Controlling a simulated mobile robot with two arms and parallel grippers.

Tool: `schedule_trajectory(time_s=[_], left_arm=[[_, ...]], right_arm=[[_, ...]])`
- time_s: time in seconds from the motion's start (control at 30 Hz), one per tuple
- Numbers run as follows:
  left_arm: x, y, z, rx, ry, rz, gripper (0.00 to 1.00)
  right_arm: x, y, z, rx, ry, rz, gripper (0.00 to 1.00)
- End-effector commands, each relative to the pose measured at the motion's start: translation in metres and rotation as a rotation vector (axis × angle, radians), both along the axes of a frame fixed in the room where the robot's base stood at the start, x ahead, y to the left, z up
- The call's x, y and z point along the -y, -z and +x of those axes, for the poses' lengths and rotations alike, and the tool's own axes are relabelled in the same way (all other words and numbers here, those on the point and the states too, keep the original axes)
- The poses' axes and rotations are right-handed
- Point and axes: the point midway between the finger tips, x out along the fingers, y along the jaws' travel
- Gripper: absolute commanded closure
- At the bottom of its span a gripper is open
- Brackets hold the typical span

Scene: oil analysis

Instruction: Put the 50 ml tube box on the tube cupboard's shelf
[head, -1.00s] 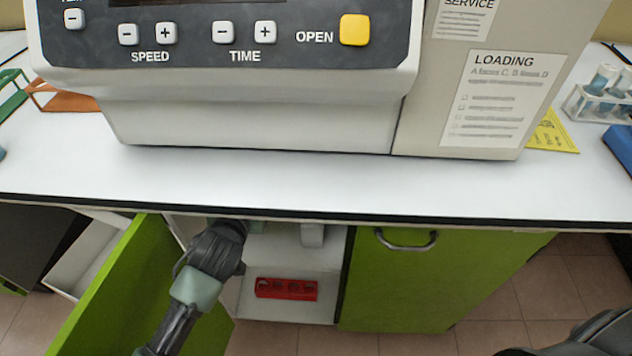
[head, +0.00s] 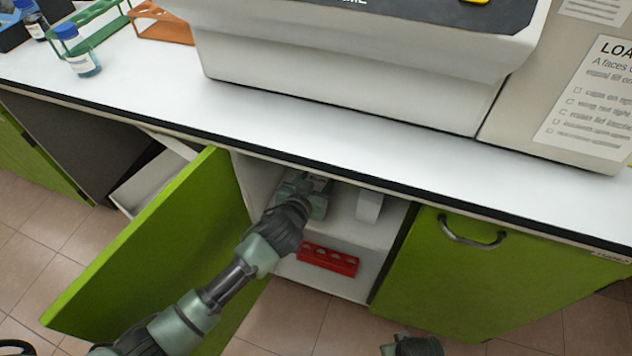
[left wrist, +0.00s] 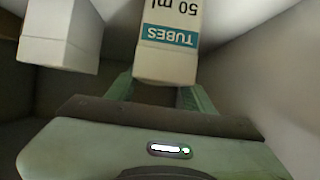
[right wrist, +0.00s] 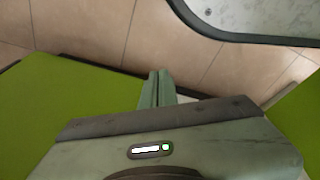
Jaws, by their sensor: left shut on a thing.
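The 50 ml tube box (left wrist: 168,62), white with a teal TUBES label, sits between the fingers of my left gripper (left wrist: 162,95), which is shut on it. In the head view my left gripper (head: 318,186) reaches inside the open tube cupboard, at its upper shelf (head: 345,228), and mostly hides the box. I cannot tell whether the box rests on the shelf. My right gripper (right wrist: 157,88) is shut and empty, low in front of the green doors.
Another white box (head: 369,206) stands on the shelf to the right of my left gripper. A red rack (head: 328,259) lies on the cupboard's lower level. The open green door (head: 165,250) stands left of my arm; the closed door (head: 450,275) is at right. The white counter (head: 330,130) overhangs.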

Motion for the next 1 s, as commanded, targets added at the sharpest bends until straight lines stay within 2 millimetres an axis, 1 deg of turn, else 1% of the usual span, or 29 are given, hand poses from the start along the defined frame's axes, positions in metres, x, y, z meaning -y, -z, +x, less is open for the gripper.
schedule_trajectory(time_s=[0.23, 0.27, 0.3, 0.33, 0.63, 0.73, 0.77, 0.87, 1.0], left_arm=[[0.001, 0.001, 0.000, 0.001, 0.000, -0.002, 1.00], [0.000, 0.002, 0.000, 0.000, 0.000, 0.000, 0.45], [0.000, 0.002, 0.000, 0.000, 0.000, 0.000, 0.34], [0.000, 0.002, 0.000, 0.000, 0.000, 0.000, 0.26], [0.000, 0.001, 0.000, 0.000, 0.000, 0.000, 0.26], [0.000, -0.002, 0.000, 0.001, 0.000, 0.000, 0.26], [-0.001, -0.003, -0.002, 0.000, 0.000, -0.001, 0.26], [-0.005, -0.010, -0.016, -0.002, 0.000, -0.002, 0.26], [-0.014, -0.024, -0.043, -0.002, 0.000, -0.002, 0.26]], right_arm=[[0.000, -0.002, 0.002, 0.003, 0.000, 0.001, 1.00], [0.000, -0.004, 0.003, 0.003, 0.000, 0.001, 1.00], [0.000, -0.004, 0.003, 0.003, 0.000, 0.000, 1.00], [0.000, -0.004, 0.003, 0.003, 0.000, 0.000, 1.00], [0.000, -0.003, 0.002, 0.002, 0.001, 0.000, 1.00], [0.000, -0.005, 0.003, 0.007, 0.001, 0.001, 1.00], [0.000, -0.004, 0.002, 0.008, 0.000, 0.001, 1.00], [0.001, 0.011, -0.012, -0.015, -0.003, -0.001, 1.00], [0.003, 0.027, -0.025, -0.025, -0.005, -0.003, 1.00]])
